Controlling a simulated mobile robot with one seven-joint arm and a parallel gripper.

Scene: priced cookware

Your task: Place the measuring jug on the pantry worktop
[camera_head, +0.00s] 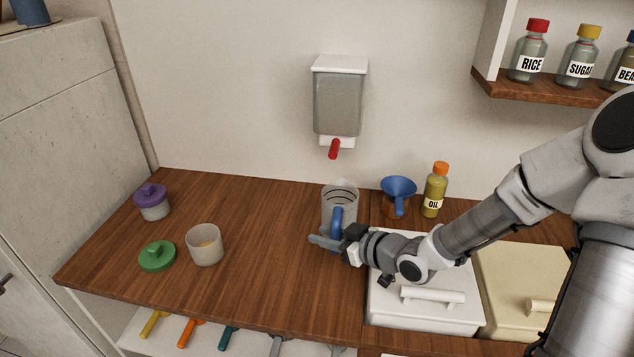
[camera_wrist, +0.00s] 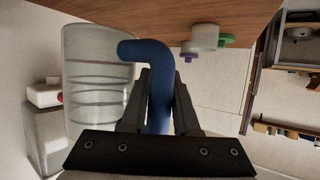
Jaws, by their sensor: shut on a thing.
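The measuring jug (camera_head: 340,200) is clear with dark rings and a blue handle (camera_head: 337,216). My gripper (camera_head: 328,240) is shut on that handle, on the jug's near side. In the wrist view the jug (camera_wrist: 98,85) is left of the fingers, and the blue handle (camera_wrist: 158,85) passes between them. The jug looks upright, over or on the brown wooden pantry worktop (camera_head: 270,230), below the wall dispenser. I cannot tell whether its base touches the wood.
A wall dispenser (camera_head: 339,100) with a red tap hangs behind. A blue funnel (camera_head: 398,187) and oil bottle (camera_head: 434,192) stand right. A white lidded bin (camera_head: 420,300) is front right. A grey cup (camera_head: 204,245), green lid (camera_head: 157,257) and purple-lidded jar (camera_head: 152,203) stand left. The worktop's middle is clear.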

